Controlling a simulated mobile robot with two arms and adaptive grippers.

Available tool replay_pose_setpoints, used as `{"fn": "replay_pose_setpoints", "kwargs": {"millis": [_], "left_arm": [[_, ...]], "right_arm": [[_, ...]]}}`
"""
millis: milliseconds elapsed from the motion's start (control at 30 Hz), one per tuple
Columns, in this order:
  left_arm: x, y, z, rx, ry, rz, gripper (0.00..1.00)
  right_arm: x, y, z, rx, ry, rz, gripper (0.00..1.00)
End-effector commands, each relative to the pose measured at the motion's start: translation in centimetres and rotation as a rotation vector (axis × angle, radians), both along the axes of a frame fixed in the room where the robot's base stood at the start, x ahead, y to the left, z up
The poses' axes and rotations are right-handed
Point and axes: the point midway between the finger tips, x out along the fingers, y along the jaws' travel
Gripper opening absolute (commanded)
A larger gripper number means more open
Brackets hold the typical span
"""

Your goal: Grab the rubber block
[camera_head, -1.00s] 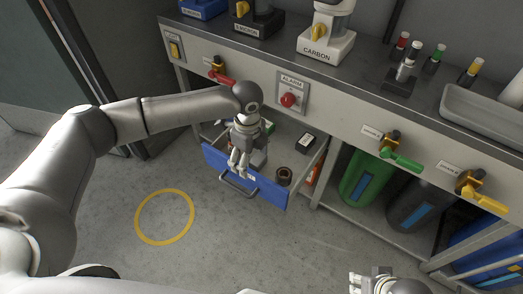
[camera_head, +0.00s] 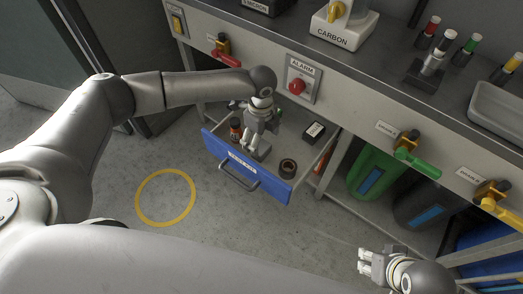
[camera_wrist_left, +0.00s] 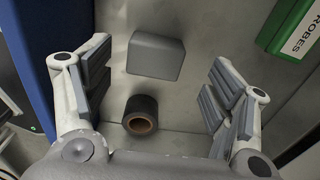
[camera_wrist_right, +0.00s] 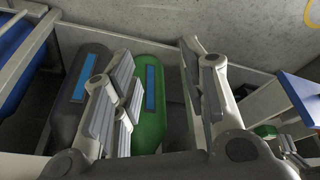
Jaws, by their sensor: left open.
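The rubber block, a plain grey block (camera_wrist_left: 155,57), lies on the floor of the open blue-fronted drawer (camera_head: 240,168). In the head view the block (camera_head: 263,152) is partly hidden by my left gripper (camera_head: 251,148), which points down over it inside the drawer. In the left wrist view my left gripper's (camera_wrist_left: 157,92) fingers are spread wide, with the block between and beyond them, apart from both. My right gripper (camera_head: 364,263) is at the lower right of the head view, away from the drawer; its fingers are apart and empty in the right wrist view (camera_wrist_right: 160,95).
The drawer also holds a dark tape roll (camera_head: 288,167), a black box (camera_head: 315,131), a small dark bottle (camera_head: 235,128) and a green labelled box (camera_wrist_left: 300,28). The bench with a red alarm button (camera_head: 296,86) overhangs behind. Green and dark cylinders stand at right.

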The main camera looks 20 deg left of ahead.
Motion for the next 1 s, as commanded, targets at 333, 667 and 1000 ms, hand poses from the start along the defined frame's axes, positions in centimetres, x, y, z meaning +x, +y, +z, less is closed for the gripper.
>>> {"fn": "replay_pose_setpoints", "kwargs": {"millis": [333,667,1000], "left_arm": [[-0.5,0.1,-4.7,0.001,0.002,0.000,0.79],[-0.5,0.1,-5.0,0.000,0.001,0.000,0.71],[-0.5,0.1,-5.0,0.000,0.001,0.000,0.28]], "right_arm": [[1.7,0.5,-1.3,0.014,-0.074,0.006,0.40],[2.3,0.6,-1.0,0.020,-0.102,0.009,0.40],[2.3,0.6,-1.0,0.020,-0.101,0.008,0.40]]}}
